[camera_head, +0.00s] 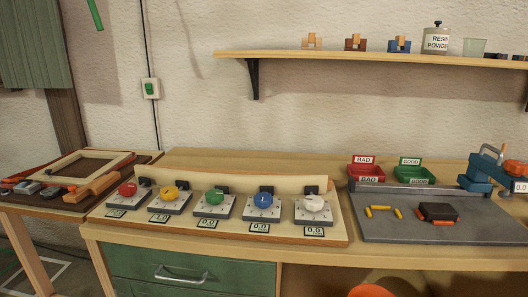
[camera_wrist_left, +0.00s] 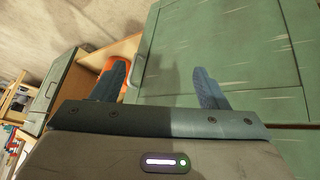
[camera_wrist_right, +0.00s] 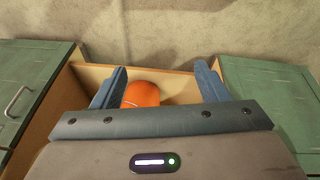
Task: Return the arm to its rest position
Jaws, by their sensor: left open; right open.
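My left gripper (camera_wrist_left: 160,88) shows in the left wrist view. Its two fingers are spread with nothing between them, in front of a green cabinet door (camera_wrist_left: 230,45). My right gripper (camera_wrist_right: 160,88) shows in the right wrist view. Its fingers are also spread and empty, in front of the open space between two green cabinets. An orange rounded object (camera_wrist_right: 141,94) lies beyond the fingers, apart from them as far as I can tell. Neither gripper nor arm shows in the head view.
The wooden bench (camera_head: 190,160) carries a board with several coloured knobs (camera_head: 215,196). A grey mat (camera_head: 450,229) holds yellow and orange pieces near red (camera_head: 366,171) and green (camera_head: 414,174) bins. A blue clamp device (camera_head: 478,178) stands at right. A shelf (camera_head: 380,57) hangs above.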

